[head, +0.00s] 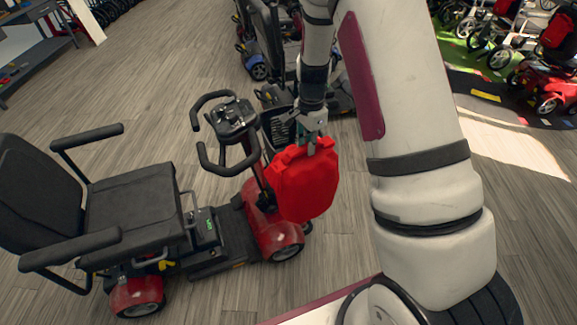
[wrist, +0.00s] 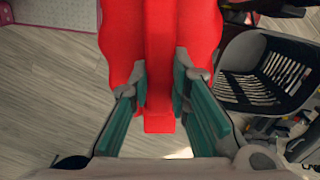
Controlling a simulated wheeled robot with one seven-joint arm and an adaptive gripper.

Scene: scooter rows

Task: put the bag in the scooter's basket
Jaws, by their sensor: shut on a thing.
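A red bag (head: 307,185) hangs from my gripper (head: 313,136) in the head view. In the wrist view my gripper (wrist: 161,95) is shut on the red strap or handle of the bag (wrist: 160,30). The scooter (head: 250,190) is red and black, with a black seat and looped handlebars. Its black basket (head: 276,128) is at the front of the handlebars, partly hidden behind the bag and gripper in the head view. The wrist view shows the slotted basket (wrist: 262,72) to the right of the bag, apart from it. The basket's visible inside looks empty.
Other dark scooters (head: 270,40) stand behind, past the basket. Red scooters (head: 548,80) and wheelchairs stand at the far right. A workbench (head: 35,55) is at the far left. The wooden floor (head: 150,80) is clear left of the handlebars.

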